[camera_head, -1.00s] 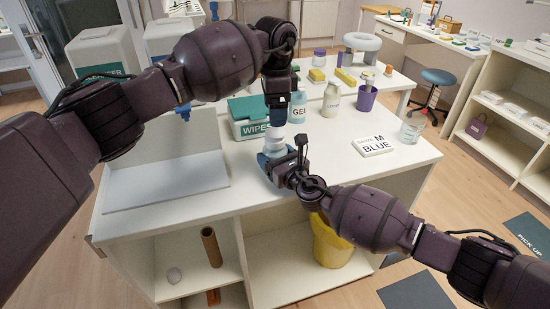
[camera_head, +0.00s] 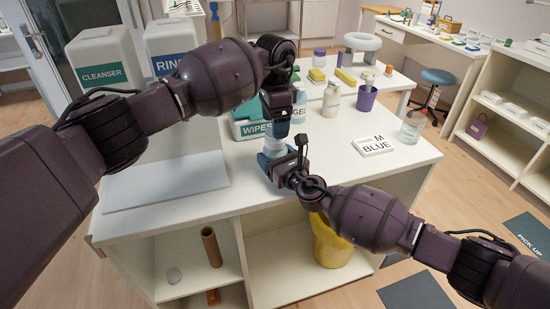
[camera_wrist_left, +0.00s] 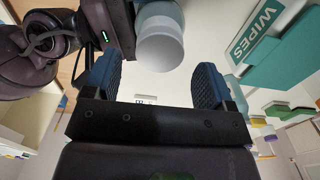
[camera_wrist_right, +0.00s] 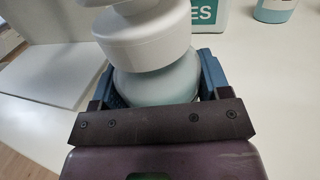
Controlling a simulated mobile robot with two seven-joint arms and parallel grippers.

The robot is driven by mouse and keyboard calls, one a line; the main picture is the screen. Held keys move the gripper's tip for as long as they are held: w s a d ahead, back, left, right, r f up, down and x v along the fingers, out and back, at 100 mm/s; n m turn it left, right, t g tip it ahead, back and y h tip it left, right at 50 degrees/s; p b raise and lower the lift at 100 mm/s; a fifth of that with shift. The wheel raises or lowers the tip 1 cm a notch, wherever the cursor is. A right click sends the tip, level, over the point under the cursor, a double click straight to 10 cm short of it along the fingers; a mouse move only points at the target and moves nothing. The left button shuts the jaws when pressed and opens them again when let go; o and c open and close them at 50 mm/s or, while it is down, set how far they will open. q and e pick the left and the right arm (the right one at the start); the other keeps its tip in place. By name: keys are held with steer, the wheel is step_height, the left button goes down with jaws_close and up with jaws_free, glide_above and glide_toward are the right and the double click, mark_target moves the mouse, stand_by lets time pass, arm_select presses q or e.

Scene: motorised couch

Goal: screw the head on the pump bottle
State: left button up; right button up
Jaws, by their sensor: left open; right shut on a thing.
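The pump bottle (camera_wrist_right: 160,85) is pale blue and stands on the counter, with its white head (camera_wrist_right: 145,38) on top of the neck. The head looks slightly tilted in the right wrist view; I cannot tell how tightly it sits. My right gripper (camera_head: 277,165) is shut on the bottle's body, a finger on each side. My left gripper (camera_head: 281,130) points down just above and behind the head in the head view and is open. In the left wrist view the head (camera_wrist_left: 160,45) shows beyond the open fingers, apart from both. The left gripper partly hides the head in the head view.
A teal wipes box (camera_head: 250,130) and a gel bottle (camera_head: 298,108) stand close behind the left gripper. A white board (camera_head: 165,185) lies at left. The counter's front right is clear.

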arm_select(q)
steer(key=shift+f, duration=2.3)
